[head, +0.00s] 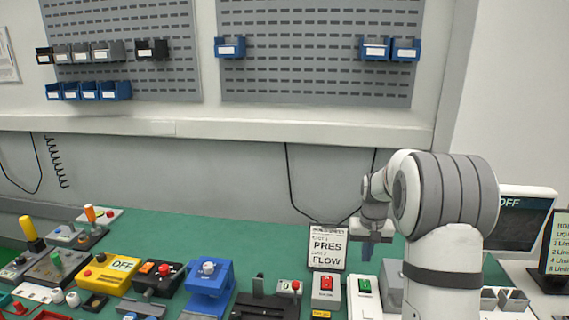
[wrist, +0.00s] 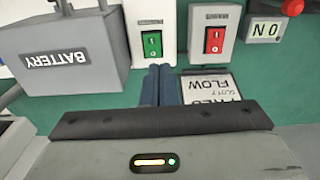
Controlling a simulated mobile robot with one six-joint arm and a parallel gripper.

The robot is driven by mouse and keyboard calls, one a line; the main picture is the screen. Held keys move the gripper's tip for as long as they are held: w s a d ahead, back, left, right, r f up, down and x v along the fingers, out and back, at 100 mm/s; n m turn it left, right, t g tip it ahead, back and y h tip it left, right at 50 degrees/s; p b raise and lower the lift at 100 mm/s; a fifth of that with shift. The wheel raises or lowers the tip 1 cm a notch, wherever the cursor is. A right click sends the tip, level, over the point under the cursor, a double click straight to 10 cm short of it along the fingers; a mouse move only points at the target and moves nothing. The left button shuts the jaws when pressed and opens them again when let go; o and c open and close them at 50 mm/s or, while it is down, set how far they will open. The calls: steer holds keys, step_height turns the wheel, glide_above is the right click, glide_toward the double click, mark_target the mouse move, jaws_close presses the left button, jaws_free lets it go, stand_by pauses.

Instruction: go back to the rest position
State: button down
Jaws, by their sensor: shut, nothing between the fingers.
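My gripper (head: 368,249) hangs from my bent arm at the right of the bench in the head view, pointing down. In the wrist view its two blue-grey fingers (wrist: 158,84) lie side by side with no gap, and nothing is between them. They are over the green bench top (head: 250,238), beside the printed card that reads FLOW (wrist: 209,88). The box with a green switch (wrist: 152,40) and the box with a red switch (wrist: 213,38) lie just beyond the fingertips in the wrist view.
A grey BATTERY box (wrist: 62,55) stands at the left in the wrist view. A dark monitor (head: 518,222) stands right of my arm. The bench's back strip is clear.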

steer(key=s+a+r+t, duration=0.1)
steer(key=s+a+r, duration=0.25)
steer(key=s, duration=0.35)
steer(key=s+a+r+n, duration=0.1)
steer(key=s+a+r, duration=0.25)
steer(key=s, duration=0.35)
steer(key=s+a+r+t, duration=0.1)
steer(key=s+a+r, duration=0.1)
steer(key=s+r, duration=0.35)
steer(key=s+a+f+n+t, duration=0.1)
steer(key=s+a+f, duration=0.1)
steer(key=s, duration=0.9)
steer(key=shift+f, duration=0.45)
